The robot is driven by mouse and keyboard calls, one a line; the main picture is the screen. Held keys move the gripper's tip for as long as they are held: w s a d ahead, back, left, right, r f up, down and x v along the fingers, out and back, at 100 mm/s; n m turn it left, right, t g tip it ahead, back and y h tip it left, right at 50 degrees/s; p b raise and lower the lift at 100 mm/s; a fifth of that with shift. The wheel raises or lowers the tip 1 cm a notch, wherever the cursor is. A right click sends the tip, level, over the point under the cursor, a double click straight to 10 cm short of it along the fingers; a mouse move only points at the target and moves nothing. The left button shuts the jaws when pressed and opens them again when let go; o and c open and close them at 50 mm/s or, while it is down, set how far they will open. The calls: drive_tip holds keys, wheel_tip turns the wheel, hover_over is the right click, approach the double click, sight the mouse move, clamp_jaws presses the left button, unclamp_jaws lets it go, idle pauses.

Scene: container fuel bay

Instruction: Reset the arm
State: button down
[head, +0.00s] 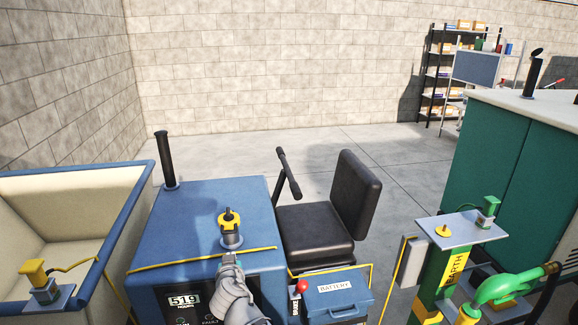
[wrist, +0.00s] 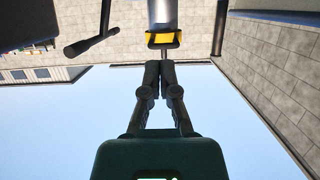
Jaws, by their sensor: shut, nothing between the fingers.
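My gripper (head: 231,258) is in the head view, just in front of the filler neck on the blue vehicle's hood (head: 180,215). Its fingers also show in the wrist view (wrist: 159,66), tips together with nothing between them. A yellow and black cap (head: 230,220) sits on the short grey filler neck (head: 231,240). In the wrist view the cap (wrist: 164,40) lies just beyond my fingertips; I cannot tell whether they touch it. My gripper hides part of the hood's front edge.
A black exhaust pipe (head: 166,160) stands on the hood. A blue battery box (head: 338,300), an earth post (head: 455,270) and a green fuel nozzle (head: 508,285) are to the right. A cream-lined bin (head: 60,215) is left.

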drive_tip(key=w+d+f+m+g+h+p, duration=0.2)
drive_tip(key=d+g+h, duration=0.1)
drive_tip(key=d, duration=0.9)
drive_tip(key=w+d+f+m+g+h+p, duration=0.1)
drive_tip(key=d+f+g+h+p, duration=0.15)
drive_tip(key=d, duration=0.95)
drive_tip(key=s+d+g+p, duration=0.2)
drive_tip(key=s+d+g, duration=0.2)
drive_tip(key=d, duration=0.3)
drive_tip(key=s+d+g+y+p, duration=0.1)
drive_tip(key=s+d+g+p, duration=0.1)
drive_tip(key=s+d+g, duration=0.2)
drive_tip(key=shift+s+d, duration=0.6)
drive_tip(key=shift+d, duration=1.3)
drive_tip(key=shift+g+y, duration=0.25)
